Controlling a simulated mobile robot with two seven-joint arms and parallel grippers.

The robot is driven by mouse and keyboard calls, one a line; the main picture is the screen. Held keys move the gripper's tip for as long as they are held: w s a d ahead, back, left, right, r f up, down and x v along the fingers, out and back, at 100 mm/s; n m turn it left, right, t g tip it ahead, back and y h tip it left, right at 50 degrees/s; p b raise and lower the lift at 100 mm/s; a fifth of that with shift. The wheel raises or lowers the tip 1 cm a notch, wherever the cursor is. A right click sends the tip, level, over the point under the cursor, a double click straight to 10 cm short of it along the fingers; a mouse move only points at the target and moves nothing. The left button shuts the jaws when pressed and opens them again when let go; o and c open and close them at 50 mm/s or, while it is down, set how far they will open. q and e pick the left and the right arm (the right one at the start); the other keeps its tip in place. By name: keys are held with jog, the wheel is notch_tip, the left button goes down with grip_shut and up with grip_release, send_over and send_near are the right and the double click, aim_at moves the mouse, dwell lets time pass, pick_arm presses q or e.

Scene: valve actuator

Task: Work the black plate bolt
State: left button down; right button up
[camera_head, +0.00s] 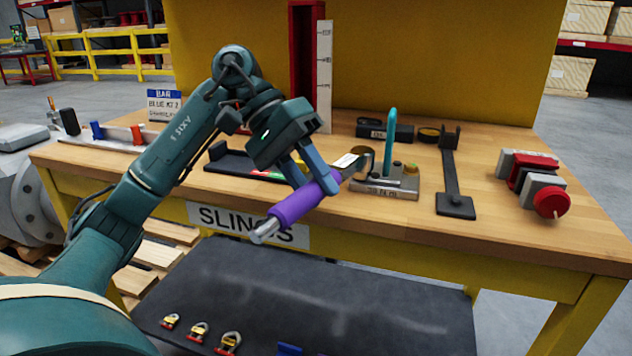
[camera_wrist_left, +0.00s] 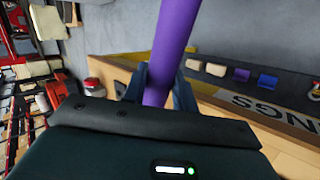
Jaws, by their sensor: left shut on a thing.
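My left gripper (camera_head: 317,188) is shut on a purple-sleeved metal bar (camera_head: 296,206) and holds it slanted above the table's front edge. The bare metal end points down left; the other end has a pale label and reaches up right, close to a grey fixture (camera_head: 385,190) with a turquoise upright. I cannot tell whether they touch. In the left wrist view the purple sleeve (camera_wrist_left: 175,50) runs between the fingers (camera_wrist_left: 160,95). A black plate with an upright bracket (camera_head: 455,205) lies right of the fixture. Which piece is the black plate bolt is unclear. My right gripper is out of view.
The wooden table (camera_head: 420,240) holds a black tray (camera_head: 235,163) behind my gripper, a red and grey block (camera_head: 530,180) at right, and a tall red post with a white scale (camera_head: 324,75) behind. A dark lower shelf (camera_head: 310,300) carries several shackles.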

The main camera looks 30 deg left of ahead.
pick_arm(q)
jog(key=shift+b, duration=0.4)
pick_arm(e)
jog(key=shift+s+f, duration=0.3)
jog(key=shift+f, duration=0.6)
pick_arm(q)
jog(key=shift+r, duration=0.1)
jog(key=shift+a+r+t+p, duration=0.15)
jog(key=shift+r+t+p, duration=0.15)
jog(key=shift+r+p, duration=1.55)
jog(key=shift+r, duration=0.65)
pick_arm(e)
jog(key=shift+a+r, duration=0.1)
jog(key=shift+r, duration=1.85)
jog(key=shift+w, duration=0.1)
